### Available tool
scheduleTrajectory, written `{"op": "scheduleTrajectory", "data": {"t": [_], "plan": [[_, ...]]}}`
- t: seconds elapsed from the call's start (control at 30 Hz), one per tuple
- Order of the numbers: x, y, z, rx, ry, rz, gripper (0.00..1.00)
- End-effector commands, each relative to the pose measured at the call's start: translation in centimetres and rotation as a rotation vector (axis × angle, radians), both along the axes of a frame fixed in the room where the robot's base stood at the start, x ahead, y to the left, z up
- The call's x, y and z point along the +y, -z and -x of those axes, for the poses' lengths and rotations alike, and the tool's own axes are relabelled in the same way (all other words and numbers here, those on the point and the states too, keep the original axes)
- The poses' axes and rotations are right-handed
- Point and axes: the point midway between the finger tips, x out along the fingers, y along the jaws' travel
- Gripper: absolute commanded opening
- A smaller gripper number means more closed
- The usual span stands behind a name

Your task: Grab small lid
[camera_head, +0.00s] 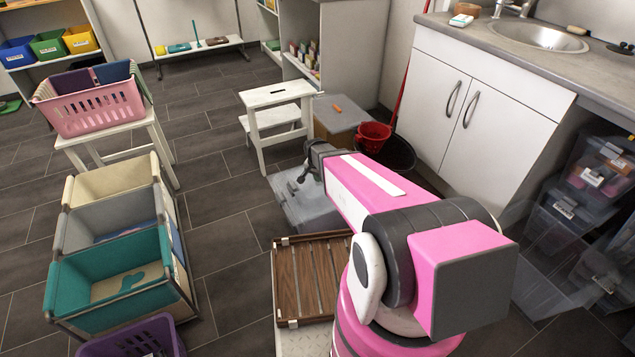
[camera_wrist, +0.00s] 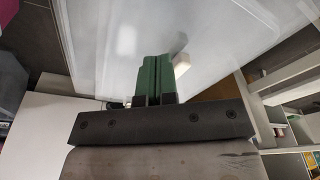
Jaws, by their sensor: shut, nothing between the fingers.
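My gripper (camera_head: 308,172) is at the end of my outstretched arm, above a translucent grey plastic container (camera_head: 318,213) on the floor. In the wrist view its green fingers (camera_wrist: 155,62) are together with nothing between them. A clear plastic surface (camera_wrist: 105,55) fills much of that view beyond the fingers. A small white piece (camera_wrist: 181,63) is just right of the fingertips; I cannot tell whether they touch it. I cannot tell for sure which part is the small lid. My arm hides part of the container in the head view.
A white step stool (camera_head: 277,95) and a grey-topped box (camera_head: 341,112) stand beyond the container. A red bucket (camera_head: 374,135) is to the right. A slatted wooden tray (camera_head: 312,277) lies nearer. Fabric bins (camera_head: 118,270) stand left. Open floor (camera_head: 222,205) lies between.

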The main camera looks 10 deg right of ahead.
Motion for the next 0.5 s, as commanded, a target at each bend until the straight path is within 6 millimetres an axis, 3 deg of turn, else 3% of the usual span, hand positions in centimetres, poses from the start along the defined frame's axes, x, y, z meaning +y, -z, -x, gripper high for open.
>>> {"op": "scheduleTrajectory", "data": {"t": [0.3,0.5], "plan": [[-3.6,0.1,-5.1,-0.001,0.0,0.001,0.0],[-4.9,0.4,-6.7,0.002,-0.002,0.0,0.0]]}}
